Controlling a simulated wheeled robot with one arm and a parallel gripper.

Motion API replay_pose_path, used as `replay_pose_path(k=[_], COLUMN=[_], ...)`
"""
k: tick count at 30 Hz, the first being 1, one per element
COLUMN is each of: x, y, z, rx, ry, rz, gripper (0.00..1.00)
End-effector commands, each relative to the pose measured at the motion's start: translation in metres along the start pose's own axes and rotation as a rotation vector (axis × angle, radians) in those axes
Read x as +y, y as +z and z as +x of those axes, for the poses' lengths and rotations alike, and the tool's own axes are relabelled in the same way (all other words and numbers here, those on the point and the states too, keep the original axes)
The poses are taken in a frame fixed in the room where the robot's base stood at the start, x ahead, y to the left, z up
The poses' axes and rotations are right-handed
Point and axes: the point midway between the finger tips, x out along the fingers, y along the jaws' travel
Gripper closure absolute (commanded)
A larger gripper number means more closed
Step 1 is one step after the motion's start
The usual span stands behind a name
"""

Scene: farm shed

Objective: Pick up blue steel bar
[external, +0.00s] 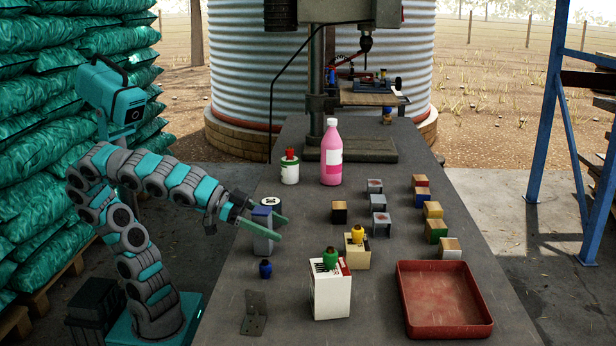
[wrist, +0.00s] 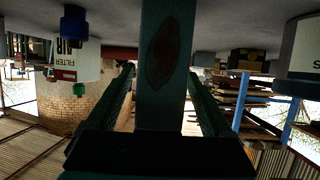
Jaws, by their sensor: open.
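The blue steel bar (external: 262,216) stands upright near the left edge of the table. It is blue-grey. My gripper (external: 281,228) reaches in from the left, with its teal fingers on either side of the bar. In the wrist view, which is upside down, the bar (wrist: 165,95) fills the middle between my open fingers (wrist: 161,74) and has a dark rust-like patch. A gap shows on both sides of the bar, so the fingers look apart from it. Part of the bar is hidden behind a finger in the external view.
A white can (external: 271,205) stands close behind the bar. A white box (external: 331,292), several blocks (external: 339,212) and a red tray (external: 445,300) lie right. A pink bottle (external: 331,155) stands behind.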

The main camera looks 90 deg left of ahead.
Motion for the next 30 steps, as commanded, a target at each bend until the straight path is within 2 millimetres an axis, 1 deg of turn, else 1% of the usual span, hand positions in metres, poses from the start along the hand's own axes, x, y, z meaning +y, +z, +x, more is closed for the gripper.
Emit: replay_pose_path(k=[2, 7, 8, 30], x=[0.0001, 0.0002, 0.0002, 0.0001], y=[0.0001, -0.0004, -0.0004, -0.0003], z=[0.004, 0.0035, 0.0034, 0.0032], rx=[0.0, 0.001, 0.001, 0.001], ry=[0.0, 0.001, 0.001, 0.001], rz=[0.0, 0.0, 0.0, 0.0], gripper=[0.15, 0.15, 0.17, 1.0])
